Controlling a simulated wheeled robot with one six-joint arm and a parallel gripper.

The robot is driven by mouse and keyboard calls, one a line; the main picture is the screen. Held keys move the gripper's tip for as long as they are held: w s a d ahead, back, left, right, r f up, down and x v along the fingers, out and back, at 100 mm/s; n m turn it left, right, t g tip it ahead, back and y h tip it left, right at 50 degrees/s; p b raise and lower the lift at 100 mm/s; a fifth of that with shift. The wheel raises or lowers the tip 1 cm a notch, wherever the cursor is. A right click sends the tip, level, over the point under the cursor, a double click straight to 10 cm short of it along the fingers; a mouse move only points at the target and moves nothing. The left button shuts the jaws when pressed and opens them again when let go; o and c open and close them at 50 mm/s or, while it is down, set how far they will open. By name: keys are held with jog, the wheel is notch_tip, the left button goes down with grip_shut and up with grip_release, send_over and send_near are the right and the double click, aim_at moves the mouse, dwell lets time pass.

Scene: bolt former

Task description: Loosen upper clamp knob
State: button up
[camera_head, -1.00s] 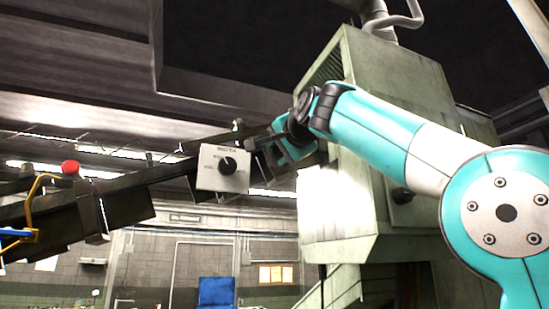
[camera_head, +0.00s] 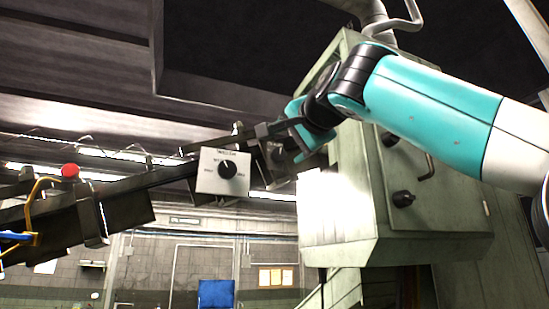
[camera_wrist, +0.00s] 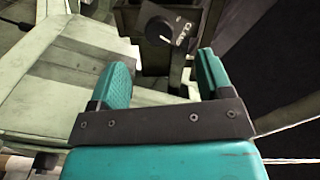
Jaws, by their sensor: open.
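In the wrist view a dark round knob (camera_wrist: 157,29) sits on a dark block beside lettering that seems to read "CLAMP". It lies beyond the fingertips, near the top of the picture, between the lines of the two fingers. My gripper (camera_wrist: 160,76) is open, with its teal fingers apart and nothing between them. In the head view my gripper (camera_head: 303,136) is by the upper right end of the sloping rail, beside the green machine. The clamp knob cannot be made out clearly there.
A sloping dark rail (camera_head: 125,212) carries a white dial panel (camera_head: 209,182) with a black knob and a red button (camera_head: 70,171). The pale green machine housing (camera_head: 345,240) stands close on the right, with a black knob (camera_head: 403,198) and a handle (camera_head: 428,167).

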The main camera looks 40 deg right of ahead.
aim_at(280, 154)
jog(key=shift+s+a, duration=0.1)
jog(key=shift+s, duration=0.35)
jog(key=w+d+n, duration=0.1)
jog(key=w, duration=0.1)
jog(key=w+n+p, duration=0.1)
jog(key=w, duration=0.2)
jog(key=w+d+n, duration=0.1)
jog(key=w, duration=0.2)
jog(key=shift+w+d, duration=0.15)
jog(key=shift+d, duration=0.15)
jog(key=n, duration=0.2)
jog(key=n+p, duration=0.1)
jog(key=n, duration=0.1)
jog(key=shift+s+a+r, duration=0.15)
jog(key=shift+s+a, duration=0.05)
jog(key=shift+s, duration=0.2)
jog(key=shift+w+f+n, duration=0.15)
jog(key=shift+f+n, duration=0.1)
jog(key=shift+n, duration=1.75)
